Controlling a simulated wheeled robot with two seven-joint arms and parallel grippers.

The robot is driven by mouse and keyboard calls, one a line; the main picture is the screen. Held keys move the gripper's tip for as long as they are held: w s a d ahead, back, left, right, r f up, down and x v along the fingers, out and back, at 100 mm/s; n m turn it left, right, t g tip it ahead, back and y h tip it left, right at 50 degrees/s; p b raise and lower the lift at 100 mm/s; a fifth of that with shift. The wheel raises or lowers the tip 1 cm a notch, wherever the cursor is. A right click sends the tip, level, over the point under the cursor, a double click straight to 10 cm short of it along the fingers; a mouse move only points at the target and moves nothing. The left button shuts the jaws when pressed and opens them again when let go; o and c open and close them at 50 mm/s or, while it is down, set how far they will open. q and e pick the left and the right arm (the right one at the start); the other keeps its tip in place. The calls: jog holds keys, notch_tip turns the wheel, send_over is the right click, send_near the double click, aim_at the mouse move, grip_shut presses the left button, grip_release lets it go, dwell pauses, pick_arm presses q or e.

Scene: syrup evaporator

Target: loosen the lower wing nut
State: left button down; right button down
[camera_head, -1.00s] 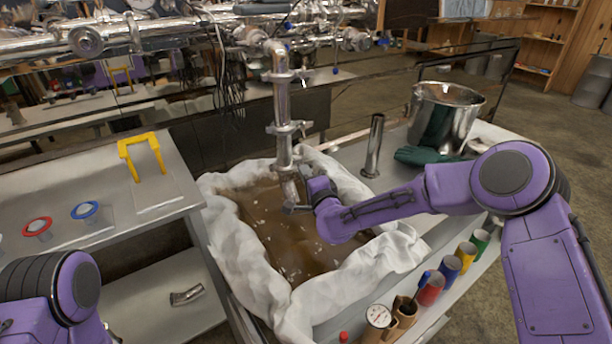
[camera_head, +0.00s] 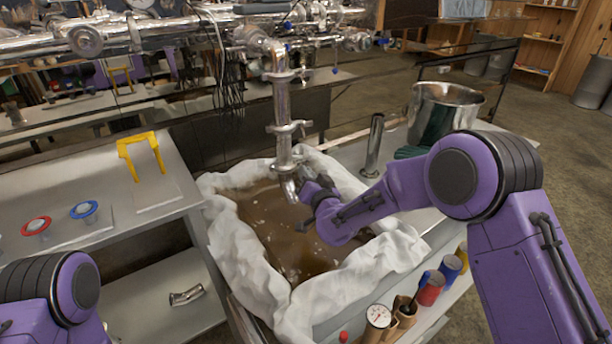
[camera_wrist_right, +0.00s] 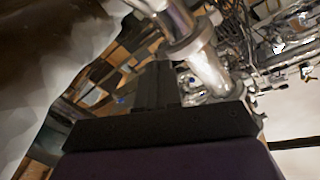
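A vertical steel pipe (camera_head: 283,105) carries an upper clamp (camera_head: 287,76) and a lower clamp (camera_head: 288,127), with a bent outlet (camera_head: 288,187) at its bottom end. No wing nut is clear enough to make out. My right gripper (camera_head: 303,186) is beside the outlet, below the lower clamp. In the right wrist view its dark fingers (camera_wrist_right: 157,85) are close together, with nothing visible between them. The pipe and a clamp flange (camera_wrist_right: 190,45) show just beyond and to the right of them. My left gripper is out of view; only part of that arm shows at lower left.
A cloth-lined tub (camera_head: 235,225) of brown liquid lies under the pipe. A steel pot (camera_head: 440,112) and an upright metal tube (camera_head: 374,145) stand on the right-hand bench. Cups and a dial gauge (camera_head: 378,316) line the tub's near side. A yellow bracket (camera_head: 141,152) stands on the left table.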

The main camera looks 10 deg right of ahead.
jog(key=shift+f+n, duration=0.1)
jog(key=shift+n, duration=1.5)
jog(key=c, duration=1.3)
grip_release()
jog(key=shift+s, duration=0.1)
jog(key=s+d, duration=0.1)
jog(key=s, duration=0.9)
jog(key=shift+s+d+b, duration=0.15)
jog(key=shift+d+b, duration=0.15)
jog(key=shift+b, duration=0.15)
